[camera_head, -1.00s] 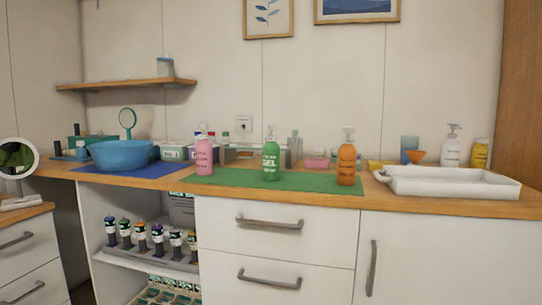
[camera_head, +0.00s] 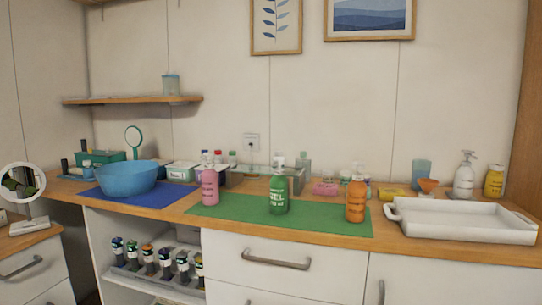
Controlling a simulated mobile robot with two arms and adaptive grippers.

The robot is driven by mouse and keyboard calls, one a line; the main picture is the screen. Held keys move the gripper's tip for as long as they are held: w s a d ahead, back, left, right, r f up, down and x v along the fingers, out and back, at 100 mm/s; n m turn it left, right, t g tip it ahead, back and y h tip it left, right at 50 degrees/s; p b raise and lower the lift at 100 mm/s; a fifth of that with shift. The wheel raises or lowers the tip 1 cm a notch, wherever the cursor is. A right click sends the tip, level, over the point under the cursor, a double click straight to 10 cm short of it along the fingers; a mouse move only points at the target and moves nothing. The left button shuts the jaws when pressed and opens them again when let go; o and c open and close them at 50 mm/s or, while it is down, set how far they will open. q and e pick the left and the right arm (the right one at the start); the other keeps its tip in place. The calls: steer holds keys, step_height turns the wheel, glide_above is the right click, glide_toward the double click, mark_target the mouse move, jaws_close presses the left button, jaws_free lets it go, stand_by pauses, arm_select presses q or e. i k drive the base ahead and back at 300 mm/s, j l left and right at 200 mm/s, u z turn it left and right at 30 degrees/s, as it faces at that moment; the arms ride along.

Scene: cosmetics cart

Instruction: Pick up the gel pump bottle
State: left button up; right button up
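The gel pump bottle (camera_head: 278,194) is green with white "GEL" lettering and stands upright on the green mat (camera_head: 322,222) in the middle of the counter. A pink bottle (camera_head: 209,187) stands on the mat to its left. An orange bottle (camera_head: 356,201) stands on the mat to its right. Neither of my grippers shows in the head view.
A blue bowl (camera_head: 127,180) sits on a blue mat (camera_head: 152,204) at the left. A white tray (camera_head: 462,223) is at the right. Behind it stand a white pump bottle (camera_head: 464,180) and a yellow bottle (camera_head: 494,183). Small containers line the wall. Bare mat surrounds the gel bottle.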

mark_target(279, 184)
steer(key=i+j+z, duration=0.25)
steer(key=i+j, duration=0.25)
steer(key=i, duration=0.25)
steer(key=i+j+z, duration=0.25)
steer(key=i+j, duration=0.35)
steer(key=i, duration=0.1)
